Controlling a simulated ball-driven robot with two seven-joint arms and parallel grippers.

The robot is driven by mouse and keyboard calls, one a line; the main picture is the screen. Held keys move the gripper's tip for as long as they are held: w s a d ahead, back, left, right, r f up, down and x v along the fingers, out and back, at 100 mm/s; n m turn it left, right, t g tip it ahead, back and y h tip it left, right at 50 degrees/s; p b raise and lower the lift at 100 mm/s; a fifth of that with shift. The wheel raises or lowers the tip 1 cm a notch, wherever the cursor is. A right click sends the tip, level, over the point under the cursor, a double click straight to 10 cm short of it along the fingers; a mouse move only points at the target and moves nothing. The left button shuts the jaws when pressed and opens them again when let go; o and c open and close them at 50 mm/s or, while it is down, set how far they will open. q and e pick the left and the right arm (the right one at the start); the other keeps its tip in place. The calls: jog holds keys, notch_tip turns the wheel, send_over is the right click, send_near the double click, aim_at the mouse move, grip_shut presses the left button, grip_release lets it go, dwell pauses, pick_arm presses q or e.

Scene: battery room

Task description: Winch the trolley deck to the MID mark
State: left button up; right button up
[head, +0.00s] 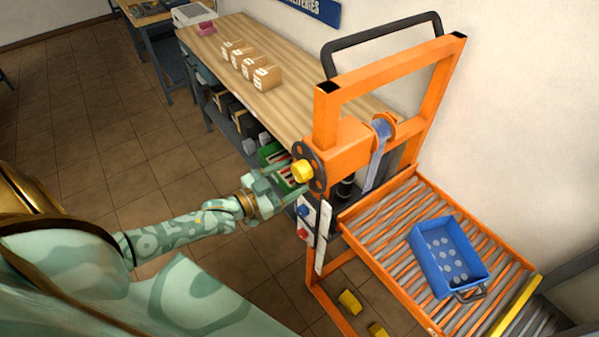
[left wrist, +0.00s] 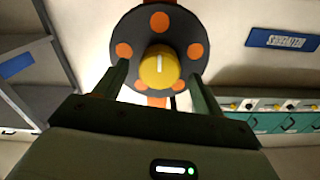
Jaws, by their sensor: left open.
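The orange trolley (head: 328,110) stands at the right of the head view. Its roller deck (head: 385,235) sits low on the frame. The winch has a dark disc with orange spots (left wrist: 124,50) and a yellow knob (head: 302,170), which also shows in the left wrist view (left wrist: 158,68). A blue strap (head: 377,155) hangs from the winch drum. My left gripper (head: 284,180) is open, its fingers on either side of the knob in the left wrist view; I cannot tell whether they touch it. A pale upright strip (head: 322,238) is on the frame; no MID mark is readable. My right gripper is out of view.
A blue crate (head: 428,262) sits on the deck rollers. A panel with blue and red buttons (head: 303,220) is beside the frame. A wooden bench (head: 290,100) with several small boxes stands behind. Yellow pieces (head: 349,302) show near the floor. Tiled floor at left is clear.

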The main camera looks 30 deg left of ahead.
aim_at(296, 175)
pick_arm(q)
jog(key=shift+x, duration=1.75)
jog(key=c, duration=1)
jog(key=n+p, duration=0.1)
jog(key=n, duration=0.1)
jog(key=shift+n, duration=0.4)
jog(key=shift+n+p, duration=0.5)
jog(key=shift+n, duration=1.3)
